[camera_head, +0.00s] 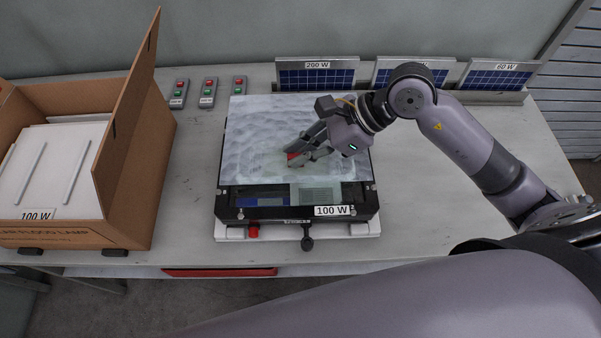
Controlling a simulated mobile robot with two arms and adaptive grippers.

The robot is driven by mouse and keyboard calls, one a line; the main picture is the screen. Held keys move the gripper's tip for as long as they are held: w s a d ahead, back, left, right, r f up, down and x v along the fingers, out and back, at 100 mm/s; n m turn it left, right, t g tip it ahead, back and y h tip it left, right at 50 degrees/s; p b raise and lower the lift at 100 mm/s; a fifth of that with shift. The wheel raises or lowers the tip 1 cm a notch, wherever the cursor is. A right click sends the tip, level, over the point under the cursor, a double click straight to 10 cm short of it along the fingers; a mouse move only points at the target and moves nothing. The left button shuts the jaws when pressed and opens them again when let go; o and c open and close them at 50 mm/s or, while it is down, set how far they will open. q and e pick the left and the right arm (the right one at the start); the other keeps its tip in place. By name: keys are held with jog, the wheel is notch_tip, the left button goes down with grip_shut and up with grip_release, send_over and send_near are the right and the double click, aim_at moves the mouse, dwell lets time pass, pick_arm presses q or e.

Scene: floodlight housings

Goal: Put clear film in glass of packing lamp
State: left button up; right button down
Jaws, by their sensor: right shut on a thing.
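The lamp (226,214) lies face up on the table, with a black frame and a 100 W label at its front edge. A translucent, wrinkled clear film (250,125) is spread over most of its glass face. A front strip of the face, with blue and grey parts, shows below the film's edge. My right gripper (297,157) reaches in from the right and is shut on the film near its middle. A small red patch shows at the fingertips; I cannot tell what it belongs to. My left gripper is not in view.
An open cardboard box (130,170) marked 100 W, with white packing inside, stands at the left. Several small solar panels (317,78) stand in a rack at the back. Several remotes (208,92) lie at back left.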

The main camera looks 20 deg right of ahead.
notch_tip(320, 180, down, 10)
jog(key=shift+w+p, duration=0.1)
jog(key=shift+p, duration=0.5)
jog(key=shift+f, duration=0.2)
jog(key=shift+f, duration=0.2)
jog(key=c, duration=1.7)
grip_release()
jog(key=shift+r, duration=0.1)
jog(key=shift+o, duration=0.2)
